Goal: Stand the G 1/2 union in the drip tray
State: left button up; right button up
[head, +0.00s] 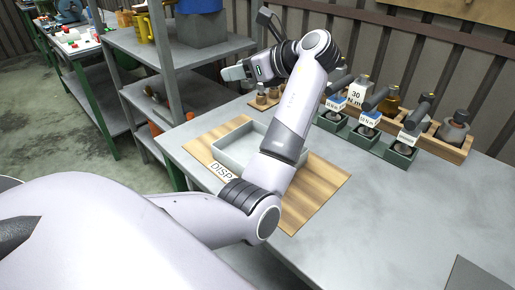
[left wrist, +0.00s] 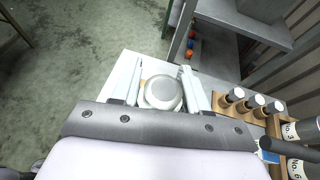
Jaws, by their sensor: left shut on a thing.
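My left gripper (head: 236,72) is raised above the back part of the bench, beyond the drip tray. In the left wrist view its two pale fingers (left wrist: 163,88) are shut on a round silver metal part, the union (left wrist: 162,92), seen end-on. In the head view I cannot make out the union at the fingers. The drip tray (head: 225,154) is a shallow light grey tray on a wooden board, partly hidden behind my left arm. The part of the tray that I see looks empty. My right gripper is not in view.
A small wooden rack of fittings (head: 264,99) stands behind the tray; it shows in the left wrist view (left wrist: 228,112). Green bins (head: 365,141) with labelled tools stand right of it. A grey shelf (head: 182,50) is at the back left.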

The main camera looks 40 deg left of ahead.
pick_arm(q)
notch_tip(320, 180, down, 19)
jog(key=shift+r+b, duration=0.15)
jog(key=shift+b, duration=0.95)
jog(key=shift+f, duration=0.2)
jog(key=o, duration=1.1)
jog(key=shift+c, duration=0.2)
jog(key=shift+o, duration=0.6)
jog(key=shift+d+r, duration=0.15)
jog(key=shift+d, duration=0.05)
jog(key=v, duration=0.7)
